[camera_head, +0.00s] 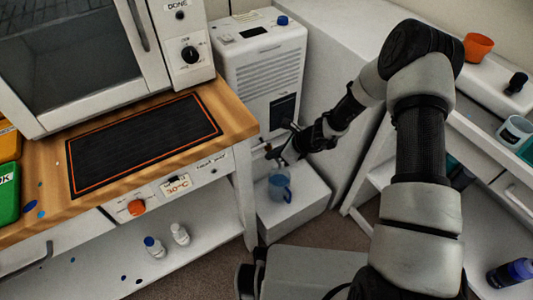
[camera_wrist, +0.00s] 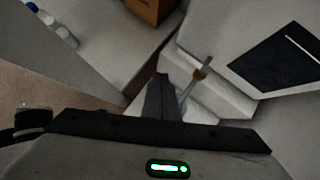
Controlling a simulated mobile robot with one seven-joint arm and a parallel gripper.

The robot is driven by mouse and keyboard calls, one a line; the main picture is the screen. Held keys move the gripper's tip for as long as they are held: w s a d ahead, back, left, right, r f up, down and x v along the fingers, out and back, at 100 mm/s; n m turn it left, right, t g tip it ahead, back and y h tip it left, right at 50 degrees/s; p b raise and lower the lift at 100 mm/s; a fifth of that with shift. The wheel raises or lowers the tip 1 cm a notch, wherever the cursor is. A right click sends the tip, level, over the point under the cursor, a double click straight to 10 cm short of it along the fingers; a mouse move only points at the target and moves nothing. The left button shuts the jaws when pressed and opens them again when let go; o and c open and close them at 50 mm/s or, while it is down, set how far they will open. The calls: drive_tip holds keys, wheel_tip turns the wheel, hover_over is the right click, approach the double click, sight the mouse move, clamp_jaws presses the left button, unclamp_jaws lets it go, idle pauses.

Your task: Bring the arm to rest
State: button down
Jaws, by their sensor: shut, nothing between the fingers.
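My gripper (camera_head: 281,157) is at the end of the extended arm, in front of the white appliance and above a small white block. It is shut and empty; its closed fingers (camera_wrist: 161,82) stand up in the middle of the wrist view. A translucent blue jug (camera_head: 280,187) stands on the white block (camera_head: 298,208), just below my gripper and apart from it as far as I can tell. A small spout with an amber part (camera_wrist: 203,70) shows beyond the fingers in the wrist view.
The white appliance (camera_head: 265,60) stands behind my gripper. The wooden worktop (camera_head: 232,112) with a black mat (camera_head: 140,143) is at the left. A shelf unit at the right holds an orange cup (camera_head: 477,46) and a pale cup (camera_head: 514,131). Two small bottles (camera_head: 180,234) stand on the lower left shelf.

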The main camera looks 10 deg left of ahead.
drive_tip(key=s+d+r+n, duration=0.2)
drive_tip(key=r+n, duration=0.2)
drive_tip(key=r, duration=0.6)
drive_tip(key=s+d+r+n+h, duration=0.1)
drive_tip(key=s+r+n, duration=0.3)
drive_tip(key=r, duration=0.6)
drive_tip(key=s+d+r+n, duration=0.15)
drive_tip(key=r+n, duration=0.35)
drive_tip(key=r, duration=0.5)
drive_tip(key=s+d+r+n+t+h, duration=0.1)
drive_tip(key=s+d+r+n+h, duration=0.3)
drive_tip(key=s+d+r, duration=0.5)
drive_tip(key=s+d+r+n+t+h, duration=0.2)
drive_tip(key=s+d+r+n, duration=0.35)
drive_tip(key=s, duration=0.55)
wheel_tip(320, 180, up, 22)
drive_tip(key=p, duration=2.3)
drive_tip(key=shift+w+d+p, duration=0.15)
drive_tip(key=shift+d+p, duration=0.2)
drive_tip(key=shift+p, duration=0.05)
drive_tip(key=shift+a, duration=0.1)
